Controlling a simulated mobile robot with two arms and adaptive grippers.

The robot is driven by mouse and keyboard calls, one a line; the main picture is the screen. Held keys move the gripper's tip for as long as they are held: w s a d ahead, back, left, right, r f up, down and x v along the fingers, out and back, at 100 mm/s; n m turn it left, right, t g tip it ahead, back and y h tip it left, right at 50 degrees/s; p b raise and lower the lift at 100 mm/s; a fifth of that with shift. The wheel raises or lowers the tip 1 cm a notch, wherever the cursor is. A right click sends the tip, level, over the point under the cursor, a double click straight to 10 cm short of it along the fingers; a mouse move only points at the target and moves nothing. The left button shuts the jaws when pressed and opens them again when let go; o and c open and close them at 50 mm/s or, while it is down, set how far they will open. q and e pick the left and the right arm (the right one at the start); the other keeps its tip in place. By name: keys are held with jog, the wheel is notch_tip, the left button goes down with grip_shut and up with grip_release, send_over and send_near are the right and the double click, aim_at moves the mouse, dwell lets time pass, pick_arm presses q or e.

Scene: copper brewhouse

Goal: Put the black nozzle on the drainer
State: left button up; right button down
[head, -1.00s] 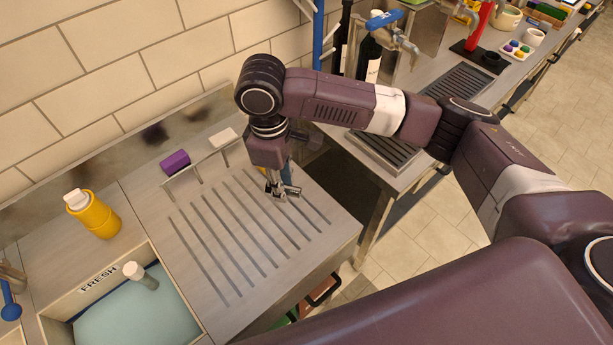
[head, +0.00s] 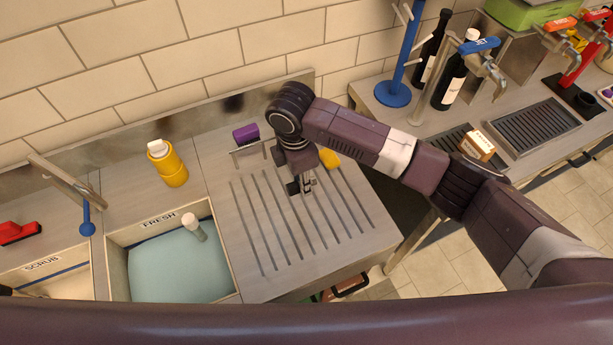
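The drainer (head: 262,228) is a grey sloped board with dark grooves, right of the basin marked FRESH. My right gripper (head: 307,187) points down low over the drainer's upper middle. A small dark piece (head: 293,187) shows at the left of its fingers. It may be the black nozzle, but I cannot tell it surely from the gripper's own parts, nor whether it is held or resting on the board. The finger gap is too small to read. My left gripper is not in view.
A yellow bottle (head: 168,165) stands at left. The FRESH basin (head: 120,238) holds a pale stopper-like piece (head: 194,226). Bottles and taps stand on the right counter. The drainer's front half is clear.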

jog(key=b, duration=0.6)
send_over(303, 206)
notch_tip(303, 206, down, 6)
jog(key=shift+a, duration=0.1)
jog(key=shift+f, duration=0.3)
jog(key=shift+f+b, duration=0.4)
jog(key=shift+f, duration=1.05)
jog(key=shift+f, duration=0.25)
jog(key=c, duration=1.9)
grip_release()
jog(key=shift+c, duration=0.2)
jog(key=o, duration=0.6)
jog(key=shift+c, duration=0.2)
